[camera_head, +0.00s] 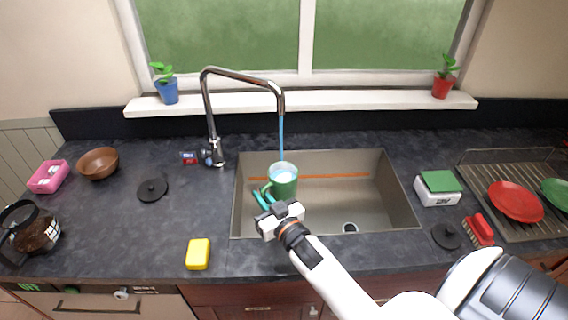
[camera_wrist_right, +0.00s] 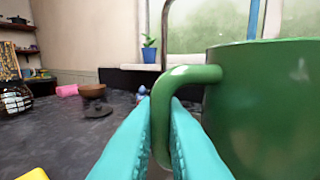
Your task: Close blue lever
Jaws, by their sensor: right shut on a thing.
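The chrome faucet (camera_head: 208,112) stands behind the sink's left side. A small part with blue and red on it (camera_head: 189,157) sticks out left of its base; I cannot tell its exact lever position. A blue stream of water (camera_head: 282,135) runs from the spout into a green mug (camera_head: 284,187). My right gripper (camera_head: 263,197) has its teal fingers shut on the mug's handle, holding the mug upright under the spout. In the right wrist view the fingers (camera_wrist_right: 162,110) sit around the green handle (camera_wrist_right: 190,74). My left gripper is not in view.
The grey sink (camera_head: 390,205) lies under the mug. A yellow sponge (camera_head: 198,254), a black lid (camera_head: 152,189) and a brown bowl (camera_head: 98,163) are on the left counter. A dish rack (camera_head: 485,190) with plates stands at the right. Counter around the faucet's left is mostly clear.

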